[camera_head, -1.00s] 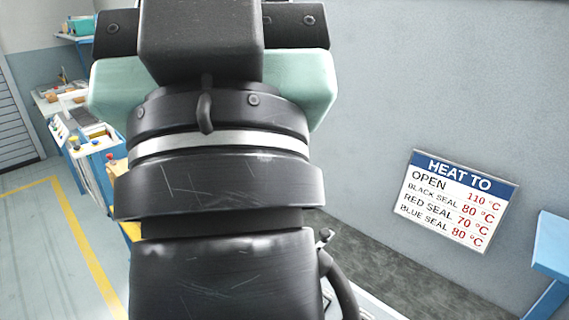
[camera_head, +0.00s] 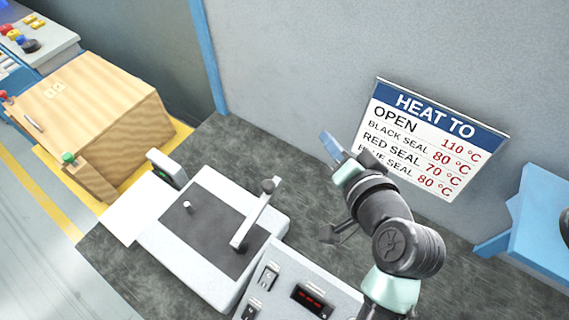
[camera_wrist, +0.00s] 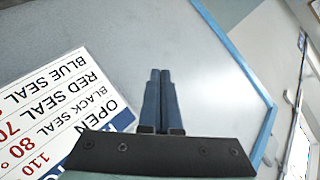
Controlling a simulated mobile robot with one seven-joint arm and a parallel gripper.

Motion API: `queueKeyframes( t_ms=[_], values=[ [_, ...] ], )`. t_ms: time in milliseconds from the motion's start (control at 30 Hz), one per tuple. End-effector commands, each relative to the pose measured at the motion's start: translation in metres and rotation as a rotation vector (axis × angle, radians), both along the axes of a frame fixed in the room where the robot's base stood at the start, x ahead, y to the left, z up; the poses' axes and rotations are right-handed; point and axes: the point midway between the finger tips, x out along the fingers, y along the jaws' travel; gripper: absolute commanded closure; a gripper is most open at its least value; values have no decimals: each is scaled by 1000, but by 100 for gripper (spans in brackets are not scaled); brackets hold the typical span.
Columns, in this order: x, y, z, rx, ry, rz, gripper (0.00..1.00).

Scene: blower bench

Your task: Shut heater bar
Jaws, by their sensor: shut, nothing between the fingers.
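The light grey machine (camera_head: 170,245) on the bench has a dark top plate (camera_head: 208,228). A pale bar (camera_head: 255,220) with a dark knob (camera_head: 269,185) at its end, which looks like the heater bar, rises at a slant from the plate's right side. It looks raised, not lying across the plate. The bar is not in that view.
A HEAT TO sign (camera_head: 430,140) hangs on the grey wall behind my arm. A control box (camera_head: 300,290) with a red display stands front right of the machine. A wooden box (camera_head: 90,115) is at the left and a blue shelf (camera_head: 540,220) at the right.

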Motion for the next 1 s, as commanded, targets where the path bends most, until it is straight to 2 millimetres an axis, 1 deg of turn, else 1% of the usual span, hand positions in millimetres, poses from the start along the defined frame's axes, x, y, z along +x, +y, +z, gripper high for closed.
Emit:
queueKeyframes(
  t_ms=[33,100,200,300,333,433,567,800,933,967,1000],
  values=[
    [-27,-3,-39,125,119,1,100],
    [-59,2,-77,277,231,9,100],
    [-94,10,-109,439,330,13,100],
    [-114,15,-123,527,374,16,100],
    [-116,17,-125,541,382,17,100],
    [-115,21,-129,558,389,20,100],
    [-102,30,-137,556,388,22,100],
    [-64,53,-161,553,387,22,100],
    [-47,65,-174,552,387,22,100],
    [-43,67,-176,552,386,21,100],
    [-37,71,-173,551,386,22,100]
  ],
)
